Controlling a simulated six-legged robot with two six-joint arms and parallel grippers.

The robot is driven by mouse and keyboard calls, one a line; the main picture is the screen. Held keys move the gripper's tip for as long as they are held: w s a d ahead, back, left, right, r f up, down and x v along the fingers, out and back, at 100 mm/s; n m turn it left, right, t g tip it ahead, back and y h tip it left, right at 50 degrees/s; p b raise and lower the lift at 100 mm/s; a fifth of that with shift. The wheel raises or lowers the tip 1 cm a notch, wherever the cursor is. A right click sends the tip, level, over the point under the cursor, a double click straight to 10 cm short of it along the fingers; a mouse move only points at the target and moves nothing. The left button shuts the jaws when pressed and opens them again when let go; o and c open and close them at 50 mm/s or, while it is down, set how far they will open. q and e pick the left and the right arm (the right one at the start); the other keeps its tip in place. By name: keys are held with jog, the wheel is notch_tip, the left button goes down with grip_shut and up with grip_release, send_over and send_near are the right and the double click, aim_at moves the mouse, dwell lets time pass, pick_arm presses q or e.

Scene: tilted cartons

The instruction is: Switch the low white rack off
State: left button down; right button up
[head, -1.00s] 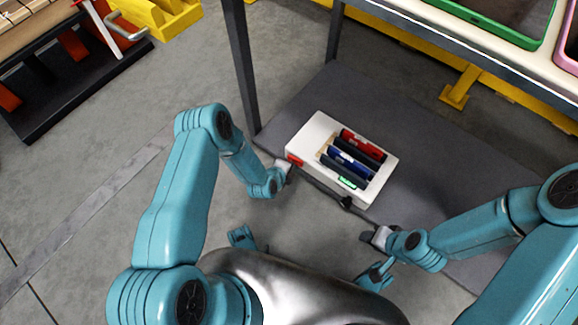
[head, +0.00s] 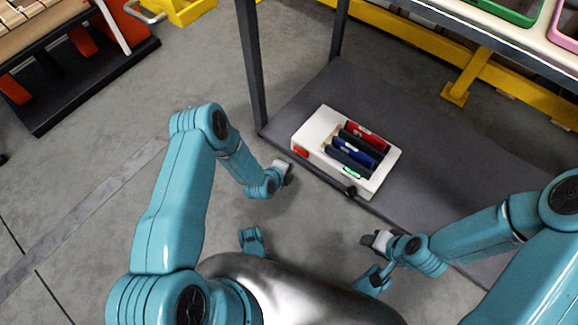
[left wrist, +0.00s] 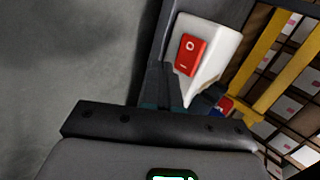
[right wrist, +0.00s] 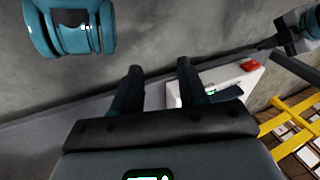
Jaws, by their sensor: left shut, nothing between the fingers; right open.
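The low white rack (head: 318,133) lies on the dark lower shelf and holds red, blue and dark cartridge-like items. A red switch (head: 300,151) is on its left end; in the left wrist view the switch (left wrist: 191,56) shows a ring mark near its top. A green patch (head: 351,172) shows at the rack's front. My left gripper (head: 289,170) is shut and empty, just short of the switch and apart from it; its fingers (left wrist: 163,82) point toward the rack's end. My right gripper (head: 367,240) is open and empty, in front of the shelf edge.
The grey lower shelf (head: 430,180) has free room right of the rack. A dark table leg (head: 252,70) stands left of it. The upper tabletop (head: 470,35) with green and pink trays overhangs behind.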

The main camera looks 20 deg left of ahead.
pick_arm(q)
jog(key=p+v, duration=0.3)
jog(key=v, duration=0.5)
jog(key=shift+p, duration=0.35)
pick_arm(e)
jog(key=shift+g, duration=0.7)
jog(key=shift+s+a+r, duration=0.2)
jog(key=shift+s+r, duration=0.55)
jog(key=shift+r, duration=0.35)
jog(key=shift+s+a+r, duration=0.15)
jog(key=shift+s+r, duration=0.6)
jog(key=shift+r, duration=0.3)
pick_arm(q)
jog(key=shift+r, duration=0.1)
